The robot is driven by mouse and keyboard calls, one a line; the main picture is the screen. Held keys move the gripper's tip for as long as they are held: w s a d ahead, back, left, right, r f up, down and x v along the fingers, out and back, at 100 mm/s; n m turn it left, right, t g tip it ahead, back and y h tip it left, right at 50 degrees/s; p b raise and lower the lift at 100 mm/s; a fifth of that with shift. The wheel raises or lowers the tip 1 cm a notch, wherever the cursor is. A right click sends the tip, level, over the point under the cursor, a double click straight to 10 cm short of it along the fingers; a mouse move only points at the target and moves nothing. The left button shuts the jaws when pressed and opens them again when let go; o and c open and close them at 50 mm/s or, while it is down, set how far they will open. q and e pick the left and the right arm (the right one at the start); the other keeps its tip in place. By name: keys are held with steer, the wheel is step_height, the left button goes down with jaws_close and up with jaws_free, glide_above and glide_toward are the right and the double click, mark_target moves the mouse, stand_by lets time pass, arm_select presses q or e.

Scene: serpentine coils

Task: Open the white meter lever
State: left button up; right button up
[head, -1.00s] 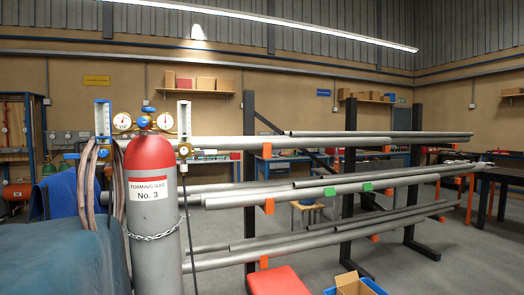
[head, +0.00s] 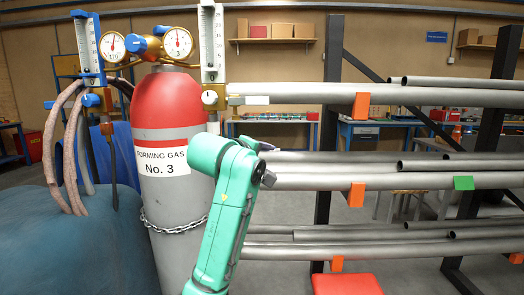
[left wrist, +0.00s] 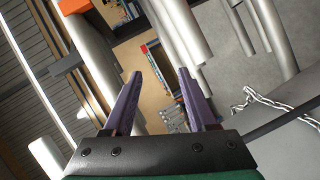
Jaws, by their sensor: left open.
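The white meter (head: 211,45) stands upright at the right of the gas regulator on the red-topped cylinder (head: 172,125). Its brass valve (head: 210,98) is at its foot, and a white lever (head: 257,100) points level to the right from there. My left gripper (head: 266,147) is below the lever and slightly to its right, apart from it. It is mostly hidden behind its own wrist in the head view. In the left wrist view its two purple fingers (left wrist: 157,74) are spread with nothing between them. I cannot make out the lever surely in that view. My right gripper is not in view.
A blue meter (head: 88,45) with a blue lever stands left of the two gauges (head: 177,43). A rack of grey pipes (head: 400,180) fills the right side, behind my arm. A chain (head: 175,226) circles the cylinder. Pinkish hoses (head: 60,150) hang at the left.

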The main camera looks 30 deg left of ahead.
mark_target(257, 101)
arm_select(q)
steer(key=s+r+n+t, duration=0.3)
steer(key=s+r+n, duration=0.1)
steer(key=s+r, duration=1.2)
steer(key=w, duration=0.3)
steer(key=w+f+p, duration=0.1)
steer(key=w, duration=0.4)
steer(key=shift+w+a+f+p, duration=0.1)
steer(key=shift+w+f+p, duration=0.25)
steer(key=shift+p, duration=0.05)
steer(key=w, duration=0.3)
steer(key=w+p, duration=0.1)
steer(key=w, duration=0.2)
steer(key=shift+a+f, duration=0.15)
steer(key=shift+s, duration=0.1)
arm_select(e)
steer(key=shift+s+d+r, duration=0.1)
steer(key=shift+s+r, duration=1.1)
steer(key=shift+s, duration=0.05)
arm_select(q)
steer(key=shift+c, duration=0.3)
steer(key=shift+s, duration=0.1)
jaws_close()
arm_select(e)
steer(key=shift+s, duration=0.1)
